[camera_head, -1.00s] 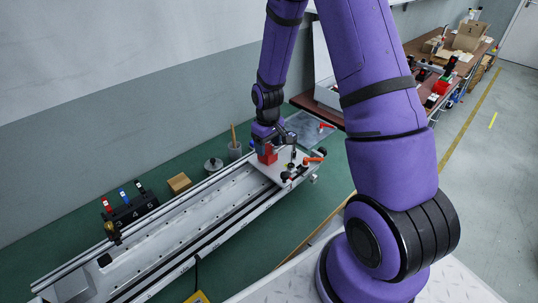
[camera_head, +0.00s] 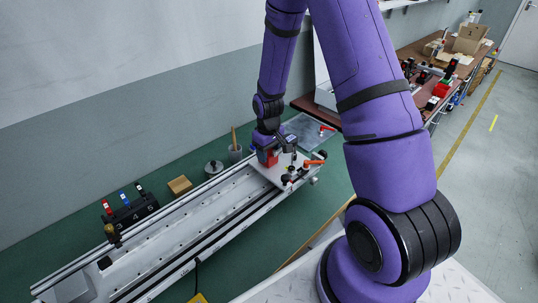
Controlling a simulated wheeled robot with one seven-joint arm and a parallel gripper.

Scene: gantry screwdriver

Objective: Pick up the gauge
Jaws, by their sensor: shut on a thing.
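A small red block-like thing, taken here as the gauge (camera_head: 273,160), is at the plate on the right end of the long metal rail. My gripper (camera_head: 268,150) points down at it and is shut on it. The jaws and wrist cover much of the red thing, so its full shape and any contact with the plate are hard to see.
The silver rail (camera_head: 185,225) crosses the green bench. The plate's end carries orange-handled clamps (camera_head: 314,163). Behind the rail are a wooden block (camera_head: 179,186), a round grey lidded thing (camera_head: 214,168), a grey cup (camera_head: 235,154) and a black numbered holder (camera_head: 131,212).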

